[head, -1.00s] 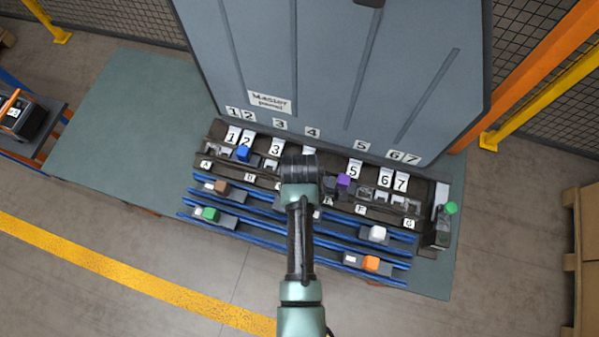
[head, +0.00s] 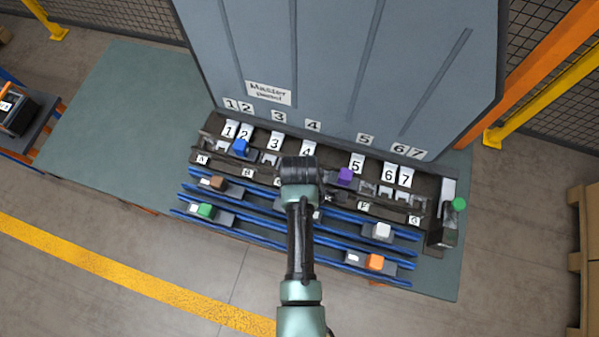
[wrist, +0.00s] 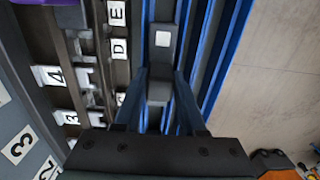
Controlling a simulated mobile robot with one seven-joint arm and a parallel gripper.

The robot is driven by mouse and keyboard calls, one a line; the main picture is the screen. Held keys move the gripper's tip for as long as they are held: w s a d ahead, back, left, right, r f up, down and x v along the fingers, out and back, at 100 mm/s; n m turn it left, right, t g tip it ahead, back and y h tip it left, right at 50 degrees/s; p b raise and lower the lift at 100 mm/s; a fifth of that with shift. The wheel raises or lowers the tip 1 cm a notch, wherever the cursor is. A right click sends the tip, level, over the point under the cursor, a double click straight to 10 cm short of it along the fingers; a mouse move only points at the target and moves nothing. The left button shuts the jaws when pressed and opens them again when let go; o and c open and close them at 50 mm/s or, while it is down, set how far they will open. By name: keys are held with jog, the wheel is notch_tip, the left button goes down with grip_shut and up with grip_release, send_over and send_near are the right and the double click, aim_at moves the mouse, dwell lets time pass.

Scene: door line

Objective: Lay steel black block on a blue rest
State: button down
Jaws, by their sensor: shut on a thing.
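My gripper (wrist: 160,85) is shut on the steel black block (wrist: 163,62), a dark grey piece with a white square on its far end in the wrist view. The fingers stand on both sides of its near part. The block is over the blue rails (wrist: 194,60) of a rest; I cannot tell whether it touches them. In the head view my arm hides most of the gripper and block. The blue rails (head: 335,232) run in two pairs in front of the dark slotted panel.
Brown (head: 218,182), green (head: 204,210), white (head: 381,230) and orange (head: 374,262) blocks lie on the rails. Blue (head: 241,147) and purple (head: 345,175) blocks sit in the panel slots. A large grey cover (head: 330,70) stands behind. A green knob (head: 459,204) is at right.

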jog(key=shift+c, duration=2)
grip_release()
notch_tip(320, 180, up, 13)
jog(key=shift+b, duration=0.4)
